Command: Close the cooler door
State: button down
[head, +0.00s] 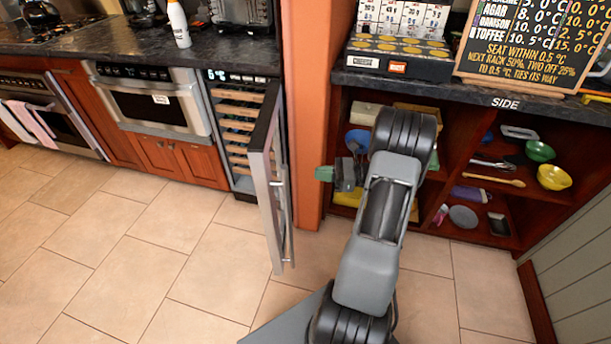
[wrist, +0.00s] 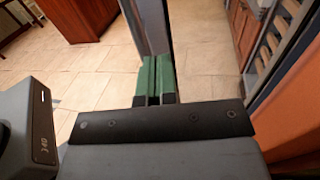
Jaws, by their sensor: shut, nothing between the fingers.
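The cooler (head: 237,120) is a narrow cabinet with several wooden racks, set under the dark counter. Its door (head: 262,150) stands wide open, swung out toward me, with a long metal handle (head: 286,205) on its right face. My gripper (head: 320,174) has green fingers, pressed together and empty, pointing left, to the right of the door. In the wrist view the green fingertips (wrist: 156,62) point toward the upright door (wrist: 151,25), which fills the top middle. I cannot tell whether they touch it. The cooler's racks (wrist: 285,25) show at the upper right there.
An orange post (head: 310,100) stands between the cooler and the open shelves (head: 470,215), close behind my gripper. A microwave drawer (head: 155,100) and an oven (head: 40,110) are left of the cooler. The tiled floor (head: 130,260) left of the door is clear.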

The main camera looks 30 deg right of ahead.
aim_at(284, 192)
jog(key=b+x, duration=0.1)
jog(key=x, duration=1.1)
jog(key=shift+w+a, duration=0.15)
jog(key=shift+a, duration=0.15)
